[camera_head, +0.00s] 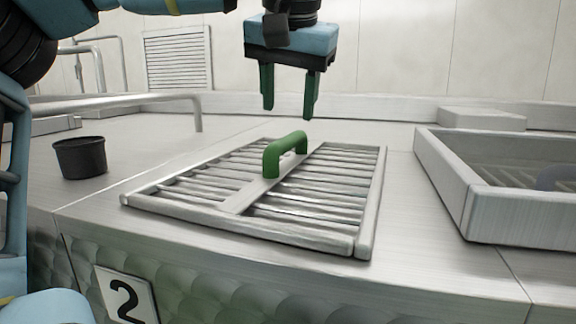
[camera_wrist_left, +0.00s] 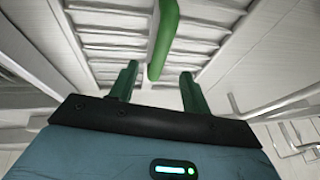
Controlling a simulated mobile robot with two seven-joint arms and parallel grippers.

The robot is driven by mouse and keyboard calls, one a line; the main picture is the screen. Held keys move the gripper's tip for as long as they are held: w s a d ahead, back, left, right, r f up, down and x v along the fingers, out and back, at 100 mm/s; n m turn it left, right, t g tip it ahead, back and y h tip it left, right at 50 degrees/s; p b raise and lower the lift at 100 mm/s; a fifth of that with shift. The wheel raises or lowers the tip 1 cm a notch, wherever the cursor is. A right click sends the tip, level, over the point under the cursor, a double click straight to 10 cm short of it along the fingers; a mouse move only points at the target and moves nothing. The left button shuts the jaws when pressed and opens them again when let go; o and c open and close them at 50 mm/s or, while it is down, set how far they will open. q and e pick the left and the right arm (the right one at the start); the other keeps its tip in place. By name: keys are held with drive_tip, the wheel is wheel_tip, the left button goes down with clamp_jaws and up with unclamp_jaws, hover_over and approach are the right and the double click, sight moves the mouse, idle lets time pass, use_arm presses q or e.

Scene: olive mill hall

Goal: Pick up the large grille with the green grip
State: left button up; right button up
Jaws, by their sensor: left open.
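The large metal grille (camera_head: 315,215) lies flat on the steel worktop, with slats and a flat crossbar. Its green grip (camera_head: 285,152) arches up from the crossbar. My left gripper (camera_head: 290,112) hangs above the grip, fingers pointing down, open and empty, apart from it. In the left wrist view the green grip (camera_wrist_left: 163,40) lies ahead of my left gripper (camera_wrist_left: 158,75), between the lines of its two fingers, and the grille's slats (camera_wrist_left: 115,40) show beyond. My right gripper is not in view.
A black cup (camera_head: 80,158) stands on the worktop at the left. A shallow metal tray (camera_head: 520,213) stands right of the grille. A metal rail (camera_head: 130,99) runs behind at the left. A number 2 plate (camera_head: 126,296) is on the front below.

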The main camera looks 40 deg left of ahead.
sight(288, 136)
use_arm(q)
drive_tip(key=shift+w+x, duration=0.2)
drive_tip(key=shift+x, duration=3.5)
drive_tip(key=shift+a+r, duration=0.1)
clamp_jaws()
drive_tip(key=shift+r, duration=0.15)
